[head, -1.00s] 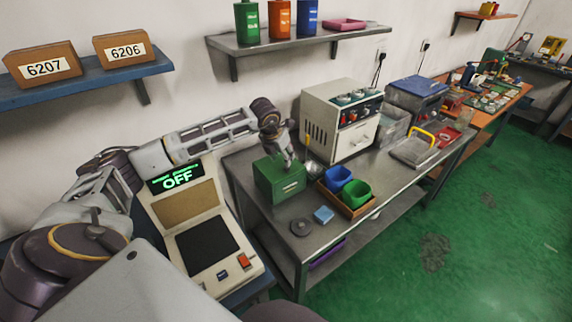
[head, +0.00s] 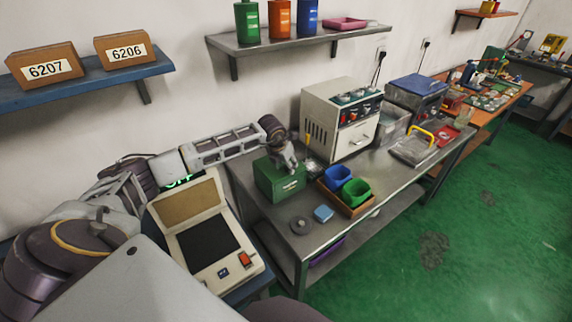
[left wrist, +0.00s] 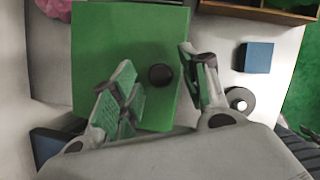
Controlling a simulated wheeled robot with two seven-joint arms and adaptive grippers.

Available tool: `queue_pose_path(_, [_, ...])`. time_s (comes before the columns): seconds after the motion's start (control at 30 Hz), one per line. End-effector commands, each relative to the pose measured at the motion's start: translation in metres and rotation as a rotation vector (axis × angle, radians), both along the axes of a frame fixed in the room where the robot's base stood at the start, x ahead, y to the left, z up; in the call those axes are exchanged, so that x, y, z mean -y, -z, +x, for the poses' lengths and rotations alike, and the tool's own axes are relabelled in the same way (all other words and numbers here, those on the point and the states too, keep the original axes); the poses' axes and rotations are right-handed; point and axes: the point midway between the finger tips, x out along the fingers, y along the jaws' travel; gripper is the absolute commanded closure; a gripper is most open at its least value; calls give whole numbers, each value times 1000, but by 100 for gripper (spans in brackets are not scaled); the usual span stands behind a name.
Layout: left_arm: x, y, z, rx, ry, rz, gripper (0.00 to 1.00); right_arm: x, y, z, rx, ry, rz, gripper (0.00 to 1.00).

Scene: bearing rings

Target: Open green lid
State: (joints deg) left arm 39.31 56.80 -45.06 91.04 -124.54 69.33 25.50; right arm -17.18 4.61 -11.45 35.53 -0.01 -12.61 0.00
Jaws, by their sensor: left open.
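The green box with its green lid (head: 280,181) stands on the grey metal table, and the lid appears shut. In the left wrist view the green lid (left wrist: 130,40) fills the upper middle, with a round black knob (left wrist: 160,75) on it. My left gripper (head: 288,163) is over the box in the head view. In the left wrist view its open fingers (left wrist: 160,85) straddle the knob's line, with the knob between them. Contact with the knob cannot be told. My right gripper is not in view.
A wooden tray (head: 343,204) with a blue and a green bin stands right of the box. A blue block (head: 323,213) and a grey ring (head: 300,226) lie in front. A beige machine (head: 339,120) stands behind. A tester console (head: 208,238) is at left.

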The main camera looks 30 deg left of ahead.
Motion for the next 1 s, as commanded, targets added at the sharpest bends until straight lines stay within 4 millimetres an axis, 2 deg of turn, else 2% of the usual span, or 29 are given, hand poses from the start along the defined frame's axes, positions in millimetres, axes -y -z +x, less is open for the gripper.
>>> queue_pose_path(0.03, [0,0,0,0,0,0,59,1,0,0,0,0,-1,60])
queue_pose_path(0.37, [0,0,0,0,0,0,100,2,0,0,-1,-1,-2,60])
queue_pose_path(1.0, [-4,-9,2,-19,-2,-51,100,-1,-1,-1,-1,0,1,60])
